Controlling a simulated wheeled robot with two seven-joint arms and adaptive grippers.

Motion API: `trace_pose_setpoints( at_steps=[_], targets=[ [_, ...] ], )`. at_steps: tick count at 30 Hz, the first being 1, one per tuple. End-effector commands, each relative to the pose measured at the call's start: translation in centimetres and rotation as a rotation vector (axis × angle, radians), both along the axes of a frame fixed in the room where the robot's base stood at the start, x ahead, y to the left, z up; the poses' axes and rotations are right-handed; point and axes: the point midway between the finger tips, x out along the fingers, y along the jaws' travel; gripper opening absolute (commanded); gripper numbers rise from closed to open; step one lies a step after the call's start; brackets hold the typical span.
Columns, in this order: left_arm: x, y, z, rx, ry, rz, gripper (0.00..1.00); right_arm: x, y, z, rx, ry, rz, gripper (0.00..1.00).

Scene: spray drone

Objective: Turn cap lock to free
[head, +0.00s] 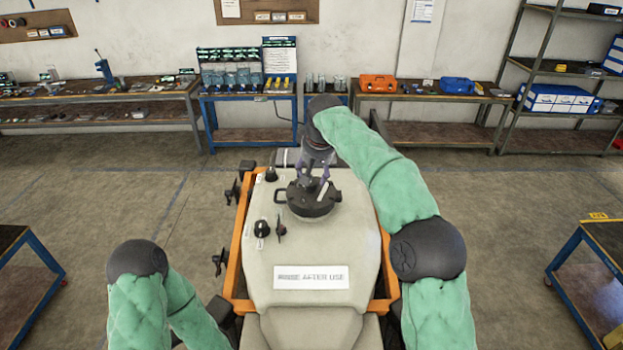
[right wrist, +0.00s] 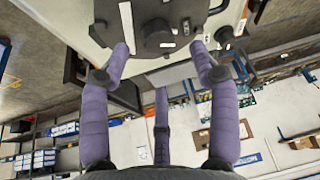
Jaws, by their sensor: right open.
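The black round cap (head: 311,203) sits on top of the pale tank of the spray drone (head: 345,240). It has a raised centre and a loop handle on its left side. A small pale strip shows on its right part. My right gripper (head: 314,178) comes down from the far side over the cap, its purple fingers open. In the right wrist view the open fingers (right wrist: 162,62) stand spread, with the cap (right wrist: 158,36) beyond and between the two upper ones. I cannot tell whether any finger touches it. My left gripper is out of view.
Black knobs (head: 262,228) stand on the tank left of the cap. A "RINSE AFTER USE" label (head: 311,277) is in front. An orange frame (head: 236,255) borders the tank. Workbenches (head: 247,97) line the back wall, and a blue-legged table (head: 592,262) stands at right.

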Motion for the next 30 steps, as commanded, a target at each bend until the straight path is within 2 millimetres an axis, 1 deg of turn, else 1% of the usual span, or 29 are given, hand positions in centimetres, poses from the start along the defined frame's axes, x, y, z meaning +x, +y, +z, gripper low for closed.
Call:
trace_pose_setpoints(
  at_steps=[1, 3, 9, 15, 22, 23, 24, 26, 27, 28, 30],
  targets=[
    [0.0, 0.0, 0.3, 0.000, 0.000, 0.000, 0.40, 0.3, 0.1, -0.9, -0.002, 0.004, 0.000, 0.61],
    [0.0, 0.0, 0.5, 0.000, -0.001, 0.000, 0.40, 0.8, 0.2, -2.0, -0.001, 0.003, 0.000, 0.61],
    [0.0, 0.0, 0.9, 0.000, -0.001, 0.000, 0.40, 1.7, 0.4, -4.2, -0.001, 0.002, 0.000, 0.61],
    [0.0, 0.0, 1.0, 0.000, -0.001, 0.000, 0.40, 2.0, 0.5, -4.9, 0.000, 0.000, 0.000, 0.61],
    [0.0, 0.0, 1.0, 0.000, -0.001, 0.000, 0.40, 2.0, 0.5, -5.0, 0.000, 0.000, 0.000, 0.61],
    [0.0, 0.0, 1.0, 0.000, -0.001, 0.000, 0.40, 2.0, 0.5, -5.0, 0.000, 0.000, 0.000, 0.56],
    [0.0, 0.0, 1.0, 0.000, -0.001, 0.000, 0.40, 2.0, 0.5, -5.0, 0.000, 0.000, 0.000, 0.44],
    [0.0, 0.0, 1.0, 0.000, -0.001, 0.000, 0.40, 2.0, 0.6, -5.0, 0.000, 0.000, 0.000, 0.28],
    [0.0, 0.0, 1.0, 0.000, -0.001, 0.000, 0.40, 2.0, 0.6, -5.0, 0.001, -0.001, 0.001, 0.16],
    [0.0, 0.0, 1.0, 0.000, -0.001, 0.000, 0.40, 2.0, 0.6, -5.0, 0.001, -0.001, 0.001, 0.11],
    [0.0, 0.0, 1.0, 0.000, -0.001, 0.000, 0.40, 2.0, 0.6, -4.9, 0.001, -0.002, 0.001, 0.10]
  ],
)
